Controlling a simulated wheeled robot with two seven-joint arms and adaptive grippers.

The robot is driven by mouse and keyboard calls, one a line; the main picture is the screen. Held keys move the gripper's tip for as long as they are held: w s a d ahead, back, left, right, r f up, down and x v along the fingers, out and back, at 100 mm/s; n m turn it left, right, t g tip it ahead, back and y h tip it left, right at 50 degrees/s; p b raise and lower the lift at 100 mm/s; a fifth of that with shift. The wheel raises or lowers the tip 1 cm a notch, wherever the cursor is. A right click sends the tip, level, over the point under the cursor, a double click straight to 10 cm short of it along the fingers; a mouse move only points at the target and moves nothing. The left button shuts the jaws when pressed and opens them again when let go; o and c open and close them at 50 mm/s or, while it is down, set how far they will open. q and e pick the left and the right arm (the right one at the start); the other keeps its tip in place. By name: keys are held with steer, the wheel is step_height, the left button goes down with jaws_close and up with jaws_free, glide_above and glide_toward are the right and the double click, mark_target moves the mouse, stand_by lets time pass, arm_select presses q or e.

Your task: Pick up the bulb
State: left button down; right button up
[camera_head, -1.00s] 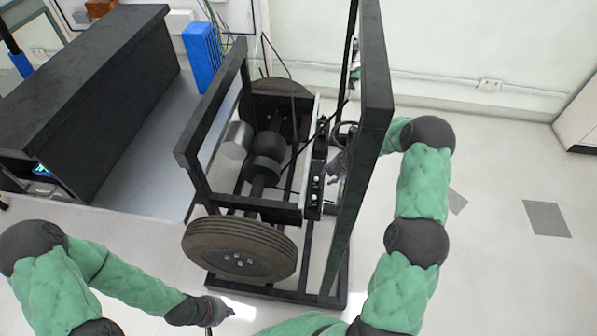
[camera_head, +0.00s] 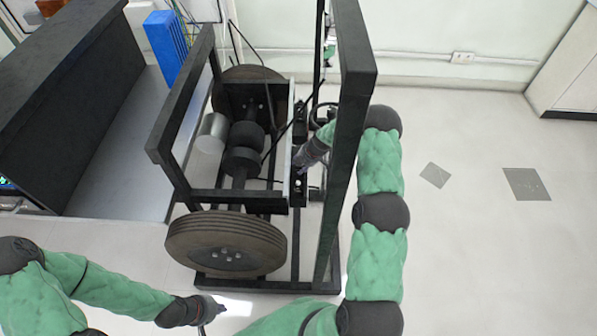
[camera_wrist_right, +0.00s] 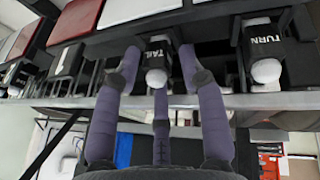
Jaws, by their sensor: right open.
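In the right wrist view a white bulb (camera_wrist_right: 156,77) sits in a black holder labelled TAIL (camera_wrist_right: 158,52). A second white bulb (camera_wrist_right: 266,71) sits in a holder labelled TURN (camera_wrist_right: 263,37) to the right. My right gripper (camera_wrist_right: 160,66) is open, with its purple fingers on both sides of the TAIL bulb and a third finger below it. In the head view my right gripper (camera_head: 304,160) is inside the rig frame, over the rail that carries the holders; the arm partly hides this spot. My left gripper (camera_head: 213,306) is low at the front, away from the rig; its fingers are unclear.
The black chassis rig (camera_head: 166,150) has a tall upright panel (camera_head: 350,130) just right of my right gripper. A wheel (camera_head: 226,243) stands at the front.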

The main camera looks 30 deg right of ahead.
steer(key=shift+w+f, duration=0.25)
steer(key=shift+f, duration=0.15)
steer(key=c, duration=0.7)
steer(key=shift+r, duration=0.1)
